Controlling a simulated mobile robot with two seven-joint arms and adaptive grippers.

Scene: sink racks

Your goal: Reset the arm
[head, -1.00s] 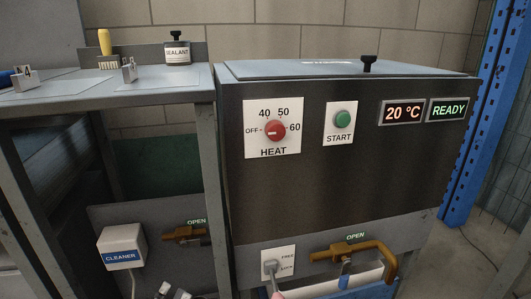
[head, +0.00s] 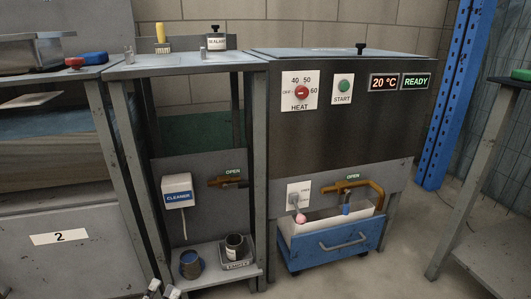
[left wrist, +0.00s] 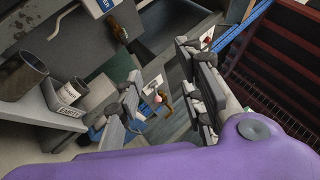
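My left gripper (head: 162,290) shows only as fingertips at the bottom edge of the head view. In the left wrist view the two grey fingers of this gripper (left wrist: 163,100) stand apart with nothing between them. It is clear of the bench and the machine. My right gripper is in neither view. The grey machine (head: 340,125) has a red HEAT knob (head: 301,92), a green START button (head: 344,86), a 20 °C display (head: 384,82) and a READY display (head: 416,81).
A blue-fronted wheeled bin (head: 340,245) stands under the brass pipe (head: 370,188). A table (head: 490,185) stands at right. Floor between is clear.

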